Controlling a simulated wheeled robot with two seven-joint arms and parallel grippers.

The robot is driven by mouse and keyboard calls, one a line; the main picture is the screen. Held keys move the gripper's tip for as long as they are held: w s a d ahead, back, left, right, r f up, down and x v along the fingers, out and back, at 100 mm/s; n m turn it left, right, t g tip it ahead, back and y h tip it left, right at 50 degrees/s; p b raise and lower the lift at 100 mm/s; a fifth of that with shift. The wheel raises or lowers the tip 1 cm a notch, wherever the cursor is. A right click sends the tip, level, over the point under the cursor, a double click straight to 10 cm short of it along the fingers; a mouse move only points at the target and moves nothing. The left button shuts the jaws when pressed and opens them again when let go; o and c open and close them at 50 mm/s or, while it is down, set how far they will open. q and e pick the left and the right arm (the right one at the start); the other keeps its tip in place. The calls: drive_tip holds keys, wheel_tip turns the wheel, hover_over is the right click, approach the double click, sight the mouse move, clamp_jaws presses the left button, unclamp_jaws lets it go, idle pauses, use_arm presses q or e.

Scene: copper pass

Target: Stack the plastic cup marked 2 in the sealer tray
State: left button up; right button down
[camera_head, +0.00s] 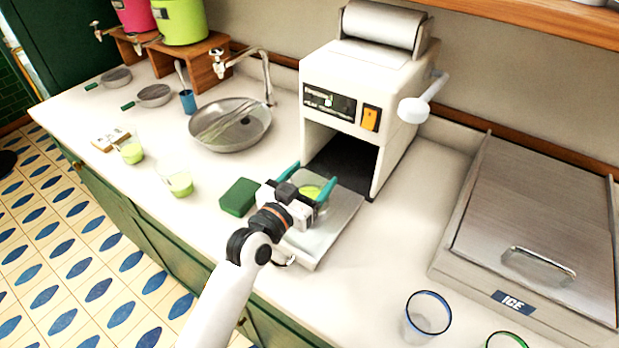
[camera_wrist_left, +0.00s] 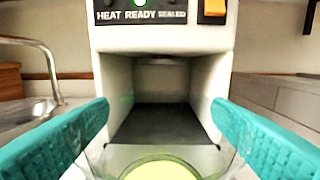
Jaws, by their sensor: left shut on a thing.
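A clear plastic cup with pale green liquid (camera_head: 311,191) is between the teal fingers of my left gripper (camera_head: 309,186), over the sealer's tray. My left gripper is shut on this cup; the cup's rim and green contents (camera_wrist_left: 160,171) show low in the left wrist view. Its mark cannot be read. The sealer tray (camera_head: 340,217) sticks out in front of the white sealer (camera_head: 345,90), whose dark opening (camera_wrist_left: 163,122) faces the gripper. Whether the cup touches the tray is hidden by my gripper. Two similar cups stand to the left (camera_head: 180,184) (camera_head: 132,152). My right gripper is out of view.
A green block (camera_head: 238,197) lies just left of the tray. A sink bowl (camera_head: 230,135) with a tap is behind it. A steel ICE lid (camera_head: 540,215) and blue-rimmed glass (camera_head: 428,315) are at the right. Counter between tray and ICE lid is clear.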

use_arm(q)
drive_tip(key=shift+f, duration=0.1)
drive_tip(key=shift+f, duration=0.25)
drive_tip(key=o, duration=1)
drive_tip(key=shift+r, duration=0.1)
drive_tip(key=shift+r, duration=0.35)
drive_tip(key=b+v, duration=0.1)
drive_tip(key=v, duration=0.4)
drive_tip(key=b+v, duration=0.1)
drive_tip(key=v, duration=0.4)
drive_tip(key=shift+s+a+f, duration=0.1)
drive_tip(key=shift+s+f, duration=0.15)
drive_tip(key=shift+s+a+r, duration=0.1)
drive_tip(key=shift+s+a, duration=0.25)
drive_tip(key=shift+s, duration=0.25)
